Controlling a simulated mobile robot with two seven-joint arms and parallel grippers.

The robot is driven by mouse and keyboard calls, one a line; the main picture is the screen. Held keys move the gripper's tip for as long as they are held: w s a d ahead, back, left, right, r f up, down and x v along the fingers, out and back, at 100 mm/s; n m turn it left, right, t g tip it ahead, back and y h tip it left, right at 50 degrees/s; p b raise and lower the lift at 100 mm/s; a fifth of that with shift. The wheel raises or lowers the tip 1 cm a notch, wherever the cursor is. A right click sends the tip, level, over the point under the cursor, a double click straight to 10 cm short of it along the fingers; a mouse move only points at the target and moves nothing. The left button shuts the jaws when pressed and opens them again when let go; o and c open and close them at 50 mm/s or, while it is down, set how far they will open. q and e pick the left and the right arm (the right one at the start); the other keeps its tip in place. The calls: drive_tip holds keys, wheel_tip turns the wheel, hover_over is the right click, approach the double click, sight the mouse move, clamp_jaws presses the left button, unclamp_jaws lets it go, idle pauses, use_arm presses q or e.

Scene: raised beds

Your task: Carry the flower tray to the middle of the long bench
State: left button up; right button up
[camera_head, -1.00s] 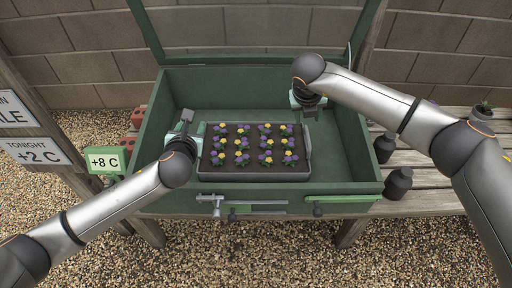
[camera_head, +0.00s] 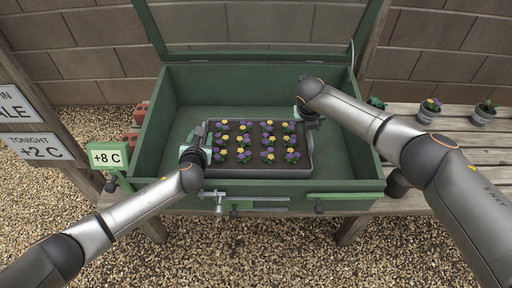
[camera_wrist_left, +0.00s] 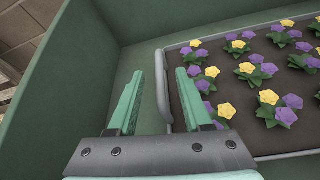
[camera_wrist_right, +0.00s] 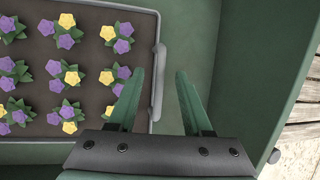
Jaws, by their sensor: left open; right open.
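The flower tray (camera_head: 258,173), dark grey with rows of purple and yellow flowers, lies flat inside the green cold frame (camera_head: 345,170). My left gripper (camera_head: 196,142) is at the tray's left end. In the left wrist view its open fingers (camera_wrist_left: 160,92) stand either side of the left handle (camera_wrist_left: 163,85). My right gripper (camera_head: 303,112) is at the right end. In the right wrist view its open fingers (camera_wrist_right: 158,92) stand either side of the right handle (camera_wrist_right: 159,80). Neither grips. The slatted long bench (camera_head: 470,150) extends right, partly hidden by my right arm.
The frame's raised lid (camera_head: 250,25) stands behind the tray. Small potted plants (camera_head: 428,110) line the bench's back, and a dark rounded object (camera_head: 398,183) shows beside the frame. A "+8 C" sign (camera_head: 107,158) is at the front left. Bare frame floor lies behind the tray.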

use_arm(q)
drive_tip(key=shift+x, duration=1.75)
use_arm(e)
drive_tip(key=shift+x, duration=1.5)
use_arm(q)
drive_tip(key=shift+c, duration=0.3)
use_arm(e)
drive_tip(key=shift+c, duration=0.3)
use_arm(q)
clamp_jaws()
use_arm(e)
clamp_jaws()
use_arm(q)
drive_tip(key=shift+a, duration=0.1)
drive_tip(key=shift+w+r, duration=0.1)
drive_tip(key=shift+r, duration=0.05)
use_arm(e)
drive_tip(key=shift+w+r, duration=0.1)
drive_tip(key=shift+r, duration=0.1)
